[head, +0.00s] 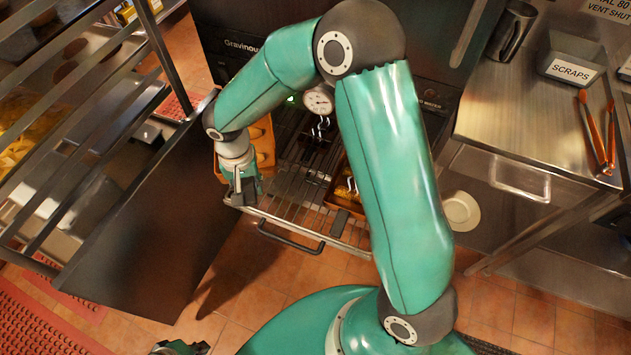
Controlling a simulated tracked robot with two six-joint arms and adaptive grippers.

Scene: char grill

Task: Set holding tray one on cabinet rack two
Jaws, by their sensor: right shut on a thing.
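My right gripper (242,190) is shut on the near end of an orange holding tray (262,130) with round pieces in it. The tray is at the left side of the open cabinet, partly hidden by my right arm. Whether it touches a rack is unclear. A wire cabinet rack (290,190) with a dark front handle (290,237) is beside it. Another orange tray (345,195) is on the wire rack, partly behind my arm. No tray or rack number is readable. My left gripper (180,348) is at the bottom edge, mostly cut off.
The open cabinet door (150,225) stands left of the rack. A metal shelving unit (70,120) is at far left. A white plate (460,210) is lower.

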